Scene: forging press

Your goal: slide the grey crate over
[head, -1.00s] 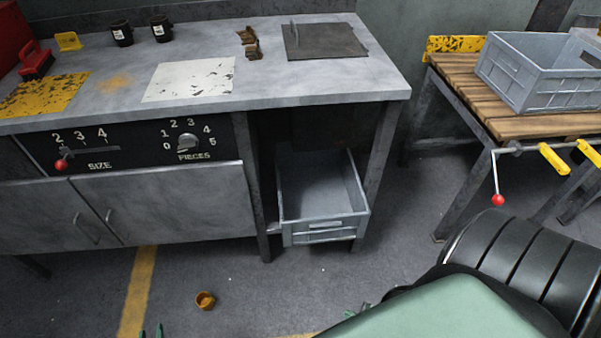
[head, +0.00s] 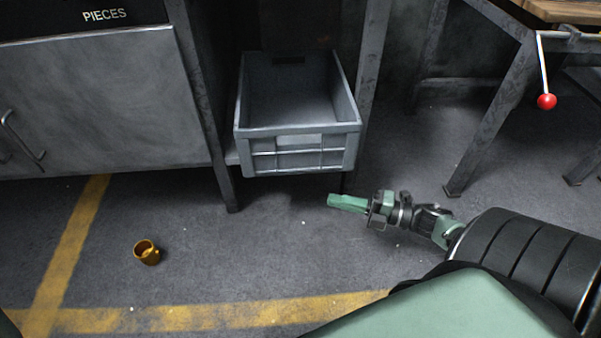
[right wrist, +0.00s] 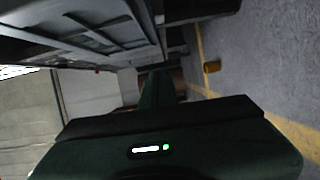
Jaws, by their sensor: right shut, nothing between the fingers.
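The grey crate (head: 298,112) is open-topped and looks empty in the head view. It sits in the bay under the workbench, with its ribbed front end sticking out between the bench legs. My right gripper (head: 331,199) is shut and empty, just below and in front of the crate's right front corner in the picture. A gap of floor shows between them. In the right wrist view, my shut fingers (right wrist: 160,85) point away, and the ribbed side of a grey crate (right wrist: 85,28) fills the upper left. My left gripper is not in view.
A small orange cup (head: 147,252) lies on the floor at left. Bench legs (head: 203,110) stand on both sides of the crate. A red-knobbed lever (head: 546,101) hangs from the wooden table at right. The floor before the crate is clear.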

